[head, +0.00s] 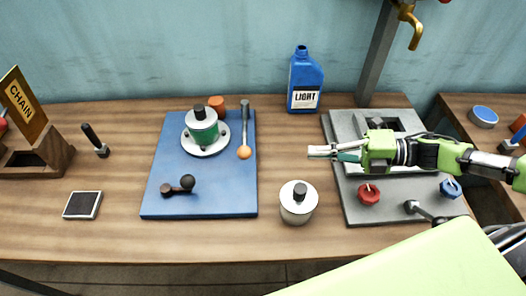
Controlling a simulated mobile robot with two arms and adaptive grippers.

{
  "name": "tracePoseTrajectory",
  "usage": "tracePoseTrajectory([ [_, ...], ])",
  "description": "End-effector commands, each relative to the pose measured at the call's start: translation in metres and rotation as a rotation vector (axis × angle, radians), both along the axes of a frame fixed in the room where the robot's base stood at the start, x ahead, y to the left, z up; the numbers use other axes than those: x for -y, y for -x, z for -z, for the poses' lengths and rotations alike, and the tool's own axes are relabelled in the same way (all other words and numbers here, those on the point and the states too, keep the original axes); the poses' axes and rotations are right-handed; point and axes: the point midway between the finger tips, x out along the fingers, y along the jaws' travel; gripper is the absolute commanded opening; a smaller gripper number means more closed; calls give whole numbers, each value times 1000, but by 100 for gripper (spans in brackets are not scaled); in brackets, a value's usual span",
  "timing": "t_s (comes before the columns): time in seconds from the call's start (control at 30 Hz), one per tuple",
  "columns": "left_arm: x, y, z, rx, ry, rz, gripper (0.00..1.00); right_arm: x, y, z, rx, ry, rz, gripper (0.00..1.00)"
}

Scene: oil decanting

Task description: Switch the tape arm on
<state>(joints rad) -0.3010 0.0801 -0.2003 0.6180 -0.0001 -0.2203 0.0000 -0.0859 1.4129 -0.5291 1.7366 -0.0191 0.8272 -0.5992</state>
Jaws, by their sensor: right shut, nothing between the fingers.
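My right gripper (312,152) comes in from the right above the grey plate (390,213), its fingers pointing left past the plate's left edge. It is shut and holds nothing. I cannot tell which part is the tape arm. The grey plate carries a red knob (369,194), a blue knob (450,188) and a grey lever (415,208) at its front right. The blue board (205,206) carries a lever with an orange ball (244,152) and a short dark lever with a black ball (187,182). My left gripper is not in view.
A white canister (298,208) stands between board and plate. A blue LIGHT bottle (305,80) stands behind. A green spool with a black top (202,126) sits on the board. A wooden CHAIN holder (38,145) is at left.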

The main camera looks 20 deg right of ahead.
Motion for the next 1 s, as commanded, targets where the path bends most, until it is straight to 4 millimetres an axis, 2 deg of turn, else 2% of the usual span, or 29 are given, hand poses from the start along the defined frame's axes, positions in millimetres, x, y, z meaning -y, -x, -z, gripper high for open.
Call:
tracePoseTrajectory([
  [0.23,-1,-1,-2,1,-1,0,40,-13,-7,2,3,-3,0,0],
  [0.7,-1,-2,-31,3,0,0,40,-94,-49,15,3,-4,-1,0],
  [0.83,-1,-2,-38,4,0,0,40,-110,-57,20,1,-3,-1,0],
  [1.0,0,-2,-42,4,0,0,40,-121,-63,25,0,-1,1,0],
])
